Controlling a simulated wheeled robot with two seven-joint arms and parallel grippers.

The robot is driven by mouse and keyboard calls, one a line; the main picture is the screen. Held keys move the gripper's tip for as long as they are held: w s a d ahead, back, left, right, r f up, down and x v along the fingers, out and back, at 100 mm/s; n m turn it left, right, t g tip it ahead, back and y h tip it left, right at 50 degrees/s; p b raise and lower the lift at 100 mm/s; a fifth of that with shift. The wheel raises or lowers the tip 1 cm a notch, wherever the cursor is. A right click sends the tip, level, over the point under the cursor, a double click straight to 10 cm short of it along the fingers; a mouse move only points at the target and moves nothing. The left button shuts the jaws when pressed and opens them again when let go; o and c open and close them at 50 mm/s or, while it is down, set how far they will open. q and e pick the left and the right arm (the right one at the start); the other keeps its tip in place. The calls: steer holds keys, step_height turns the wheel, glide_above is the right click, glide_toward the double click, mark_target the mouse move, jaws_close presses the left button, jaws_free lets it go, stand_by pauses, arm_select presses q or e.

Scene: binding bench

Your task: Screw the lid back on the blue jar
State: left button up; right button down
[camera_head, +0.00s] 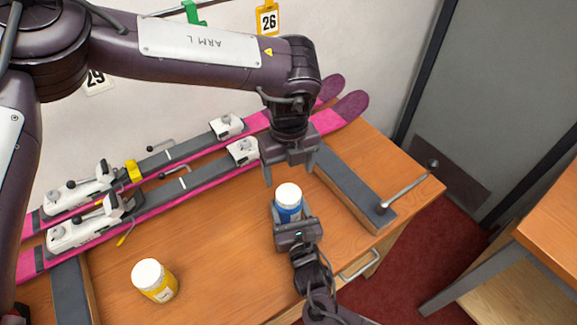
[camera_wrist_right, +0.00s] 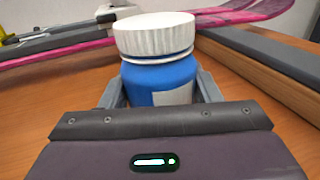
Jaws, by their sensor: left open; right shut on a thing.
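The blue jar (camera_head: 289,211) stands upright on the wooden bench, with the white lid (camera_head: 288,195) on top of it. In the right wrist view the lid (camera_wrist_right: 154,36) sits over the neck of the jar (camera_wrist_right: 160,80), and a thin band of the neck area shows below its rim. My right gripper (camera_head: 293,222) is shut on the jar's body from the near side. My left gripper (camera_head: 289,174) is open and empty, pointing down above and slightly behind the lid, apart from it as far as I can tell.
A yellow jar with a white lid (camera_head: 155,283) stands at the front left. Pink skis (camera_head: 190,185) lie across the back of the bench. A grey-topped wooden support (camera_head: 345,180) with a crank handle (camera_head: 410,190) is to the right. The bench between the jars is clear.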

mark_target(288, 193)
arm_select(q)
steer(key=shift+r+n, duration=0.1)
steer(key=shift+n, duration=1.1)
steer(key=shift+f, duration=4.05)
steer(key=c, duration=1)
steer(key=shift+c, duration=0.2)
